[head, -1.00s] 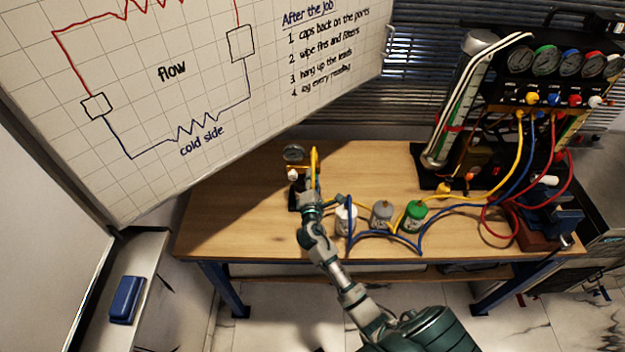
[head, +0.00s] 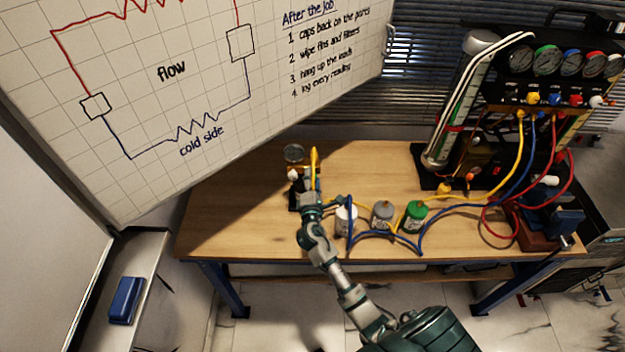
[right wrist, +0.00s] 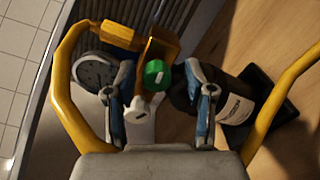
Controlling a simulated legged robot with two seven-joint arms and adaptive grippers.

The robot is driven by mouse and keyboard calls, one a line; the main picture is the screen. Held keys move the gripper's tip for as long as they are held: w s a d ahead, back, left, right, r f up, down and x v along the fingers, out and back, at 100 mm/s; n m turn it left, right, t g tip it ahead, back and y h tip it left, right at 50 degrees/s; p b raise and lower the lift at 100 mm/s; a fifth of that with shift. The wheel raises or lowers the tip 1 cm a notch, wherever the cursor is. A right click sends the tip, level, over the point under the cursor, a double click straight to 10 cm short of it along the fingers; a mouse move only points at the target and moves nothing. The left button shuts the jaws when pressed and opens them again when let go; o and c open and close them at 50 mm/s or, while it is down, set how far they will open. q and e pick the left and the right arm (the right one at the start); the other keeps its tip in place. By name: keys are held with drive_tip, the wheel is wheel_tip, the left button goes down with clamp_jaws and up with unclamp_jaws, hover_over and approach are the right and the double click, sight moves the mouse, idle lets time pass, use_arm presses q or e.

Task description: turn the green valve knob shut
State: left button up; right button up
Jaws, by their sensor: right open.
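The green valve knob (right wrist: 156,75) shows in the right wrist view, round with a pale mark on its face. It sits on a brass-coloured valve body (right wrist: 158,49) beside a round gauge (right wrist: 95,72). My right gripper (right wrist: 155,88) is open, with one finger on each side of the knob and gaps showing between them. I cannot tell how deep the fingers reach around it. In the head view my right gripper (head: 312,184) is at the small gauge rig (head: 293,172) on the bench, and the knob is hidden there. My left gripper is out of view.
A dark labelled cylinder (right wrist: 222,98) stands close by the right finger. On the wooden bench (head: 235,200), a white, a grey and a green-topped bottle (head: 415,216) stand right of my arm among hoses. A gauge manifold (head: 555,85) stands at the right.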

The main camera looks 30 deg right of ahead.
drive_tip(key=v, duration=1.2)
drive_tip(key=shift+a, duration=0.1)
